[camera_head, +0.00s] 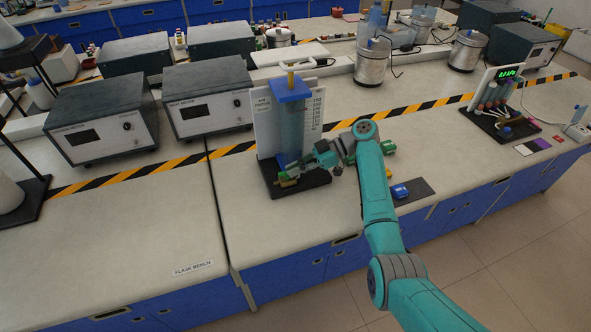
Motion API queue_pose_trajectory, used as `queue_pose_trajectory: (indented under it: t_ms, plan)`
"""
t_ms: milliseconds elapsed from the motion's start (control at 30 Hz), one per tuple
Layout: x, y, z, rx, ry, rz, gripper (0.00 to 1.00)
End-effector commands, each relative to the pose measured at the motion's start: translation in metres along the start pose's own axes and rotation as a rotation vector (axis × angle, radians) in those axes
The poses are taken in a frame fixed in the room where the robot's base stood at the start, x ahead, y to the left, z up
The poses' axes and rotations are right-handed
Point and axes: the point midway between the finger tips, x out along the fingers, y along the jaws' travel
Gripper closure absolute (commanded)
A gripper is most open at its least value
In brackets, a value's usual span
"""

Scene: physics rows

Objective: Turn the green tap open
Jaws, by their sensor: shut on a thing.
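A tall apparatus with a clear blue-tinted column (292,130), a blue top and a white scale panel stands on a dark base (302,187) near the middle of the bench. The green tap (288,181) is low at the column's front, just above the base. It is small and partly covered, so its handle angle cannot be told. My gripper (292,174) reaches in from the right at the foot of the column and is shut on the green tap. My wrist hides part of the base's right side.
Grey meter boxes (207,97) stand to the left. A rack (502,117) stands at right. The front left bench is clear.

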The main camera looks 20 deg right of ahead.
Motion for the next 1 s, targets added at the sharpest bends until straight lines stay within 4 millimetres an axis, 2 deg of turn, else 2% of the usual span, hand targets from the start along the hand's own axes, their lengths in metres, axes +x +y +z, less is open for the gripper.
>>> queue_pose_trajectory:
  t_ms: [300, 800, 900, 933, 1000]
  plan:
    - [0.0009, 0.0026, 0.0011, -0.037, -0.001, -0.099, 1.0]
    - [0.0015, 0.0022, 0.0024, -0.043, -0.002, -0.115, 1.0]
    - [0.0016, 0.0022, 0.0024, -0.043, -0.002, -0.115, 0.71]
    - [0.0015, 0.0023, 0.0022, -0.043, -0.002, -0.115, 0.66]
    - [0.0013, 0.0025, 0.0018, -0.044, -0.002, -0.114, 0.66]
